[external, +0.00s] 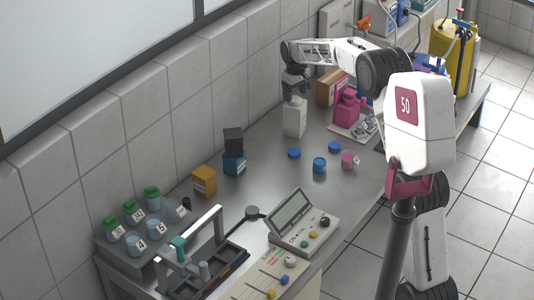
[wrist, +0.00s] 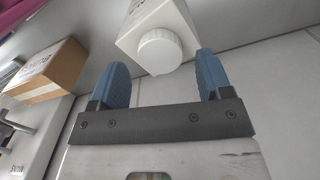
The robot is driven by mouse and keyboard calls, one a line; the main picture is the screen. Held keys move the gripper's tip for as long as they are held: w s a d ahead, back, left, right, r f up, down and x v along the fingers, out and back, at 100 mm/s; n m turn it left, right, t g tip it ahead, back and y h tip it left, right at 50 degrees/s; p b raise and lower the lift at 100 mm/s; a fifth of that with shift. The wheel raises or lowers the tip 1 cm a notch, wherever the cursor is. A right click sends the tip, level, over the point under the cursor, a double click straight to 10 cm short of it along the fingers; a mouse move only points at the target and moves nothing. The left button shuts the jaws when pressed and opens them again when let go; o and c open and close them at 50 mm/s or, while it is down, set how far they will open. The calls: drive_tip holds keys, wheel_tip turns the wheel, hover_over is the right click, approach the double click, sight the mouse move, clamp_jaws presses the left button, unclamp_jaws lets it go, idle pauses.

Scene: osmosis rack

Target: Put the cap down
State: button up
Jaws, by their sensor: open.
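My gripper (external: 295,88) is open, with nothing held between its blue fingers. It is just above a white square bottle (external: 294,118) near the back wall. In the wrist view, a white ribbed round cap (wrist: 160,51) sits on the top of that bottle (wrist: 152,15). The open fingers (wrist: 162,68) stand to either side, with gaps between them and the cap.
A magenta bottle (external: 347,107) and a cardboard box (external: 330,87) are right of the white bottle. A rack with green-capped jars (external: 130,252) is at front left.

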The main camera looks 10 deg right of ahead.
sight(296, 102)
wheel_tip(296, 102, up, 10)
idle(0.5)
idle(0.5)
drive_tip(key=s+d+r+m, duration=0.1)
drive_tip(key=s+d+r, duration=0.3)
drive_tip(key=s, duration=0.6)
drive_tip(key=s+d+r+m+t, duration=0.1)
drive_tip(key=s+d+r, duration=0.3)
drive_tip(key=s, duration=0.6)
drive_tip(key=s+d+r+m, duration=0.1)
drive_tip(key=s+d+r, duration=0.1)
drive_tip(key=s+d, duration=0.6)
drive_tip(key=s+d+f+m, duration=0.1)
drive_tip(key=s+f, duration=0.2)
drive_tip(key=s, duration=0.9)
drive_tip(key=s+d+f+m+t, duration=0.1)
drive_tip(key=s+f, duration=0.3)
drive_tip(key=s, duration=0.9)
drive_tip(key=s+d+f+m, duration=0.1)
drive_tip(key=s+d+f, duration=0.2)
drive_tip(key=s, duration=1)
drive_tip(key=shift+d+f+m+t, duration=0.25)
drive_tip(key=shift+f+m+t, duration=0.05)
